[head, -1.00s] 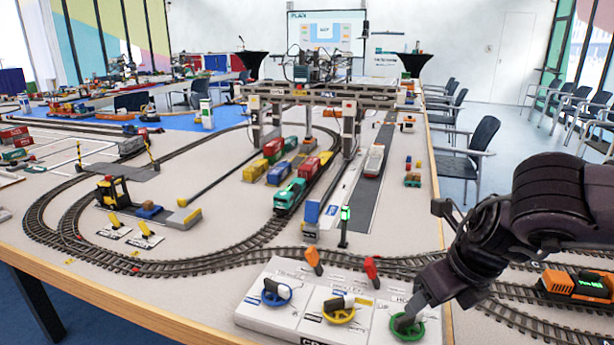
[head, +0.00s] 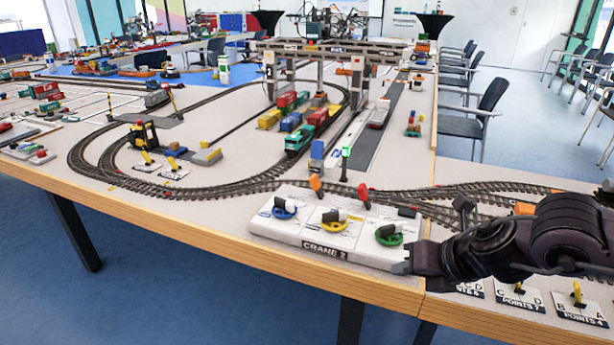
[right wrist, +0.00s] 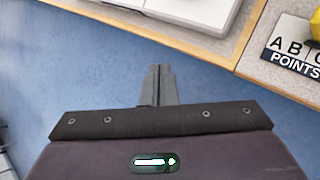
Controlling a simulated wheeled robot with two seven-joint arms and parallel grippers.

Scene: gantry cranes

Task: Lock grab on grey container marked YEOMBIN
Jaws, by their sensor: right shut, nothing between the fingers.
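The gantry crane (head: 335,52) stands over the tracks at the back. Under it are several wagons with red, yellow and blue containers behind a green locomotive (head: 306,135). I cannot make out a grey container or the name YEOMBIN. The CRANE 2 control panel (head: 325,248) lies at the table's front edge, with a blue wheel (head: 284,212), a yellow wheel (head: 334,226) and a green wheel (head: 389,236). Orange (head: 316,185) and red (head: 363,192) levers stand at its back. My right gripper (head: 403,268) is shut and empty near the panel's front right corner; its fingers show in the right wrist view (right wrist: 160,70). My left gripper is out of view.
Points panels (head: 519,299) lie along the table's front right, below my right arm. The wooden table edge (head: 190,222) runs across the front. Blue floor is open in front.

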